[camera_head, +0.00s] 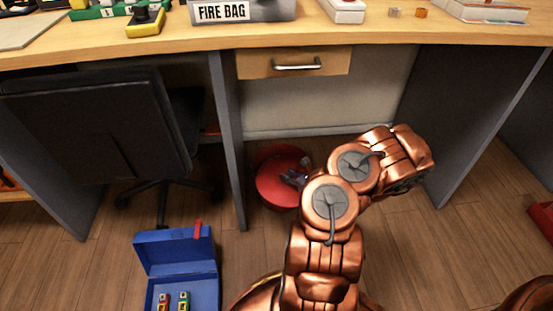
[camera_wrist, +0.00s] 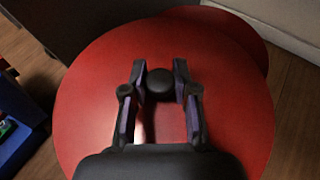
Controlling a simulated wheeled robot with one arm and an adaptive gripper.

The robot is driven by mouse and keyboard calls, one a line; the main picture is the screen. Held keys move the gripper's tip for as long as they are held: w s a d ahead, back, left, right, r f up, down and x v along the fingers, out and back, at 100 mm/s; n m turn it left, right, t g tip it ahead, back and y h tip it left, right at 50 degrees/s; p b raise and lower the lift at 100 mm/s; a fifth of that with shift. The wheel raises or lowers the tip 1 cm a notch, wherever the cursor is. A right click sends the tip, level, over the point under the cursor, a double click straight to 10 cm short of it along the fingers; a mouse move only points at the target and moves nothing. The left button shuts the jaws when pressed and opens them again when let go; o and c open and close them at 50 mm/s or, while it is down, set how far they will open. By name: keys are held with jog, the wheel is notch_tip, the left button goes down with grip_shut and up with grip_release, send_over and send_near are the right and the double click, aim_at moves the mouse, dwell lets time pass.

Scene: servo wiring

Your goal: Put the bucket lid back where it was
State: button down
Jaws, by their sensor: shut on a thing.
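The bucket lid (camera_wrist: 90,100) is a red disc with a black knob (camera_wrist: 160,82) at its centre. It fills most of the wrist view. My gripper (camera_wrist: 159,74) is above it, with its two fingers on either side of the knob, shut on it. A second red round shape, the bucket (camera_wrist: 235,32), shows from behind the lid at the upper right, so the lid sits off-centre from it. In the head view the red lid (camera_head: 272,186) is under the desk, with my gripper (camera_head: 296,178) at its right side. The bucket's opening is hidden.
A desk drawer (camera_head: 293,63) is above the lid, and a grey desk panel (camera_head: 228,140) stands to its left. A black chair (camera_head: 100,125) is farther left. An open blue box (camera_head: 175,255) lies on the wooden floor. Another desk panel (camera_head: 465,125) is at right.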

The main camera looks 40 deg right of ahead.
aim_at(282, 158)
jog(key=w+d+b, duration=0.1)
jog(key=w+d, duration=0.1)
jog(key=w, duration=0.1)
jog(key=w+d+f+b, duration=0.1)
jog(key=w+d, duration=0.1)
jog(key=w, duration=0.2)
jog(key=w+d+b, duration=0.1)
jog(key=w+d, duration=0.2)
jog(key=shift+w+f+b, duration=0.15)
jog(key=shift+f+b, duration=0.05)
jog(key=shift+b, duration=0.15)
jog(key=shift+w+d+f+b, duration=0.15)
jog(key=shift+w+f+b, duration=0.2)
jog(key=shift+f, duration=0.2)
jog(key=shift+w+d+f+b, duration=0.1)
jog(key=shift+w+f+b, duration=0.1)
jog(key=shift+f+b, duration=0.3)
jog(key=shift+w+d+f+b, duration=0.15)
jog(key=shift+w+f+b, duration=0.15)
jog(key=shift+f, duration=0.3)
jog(key=shift+f, duration=0.2)
jog(key=c, duration=0.9)
grip_release()
jog(key=shift+r, duration=0.15)
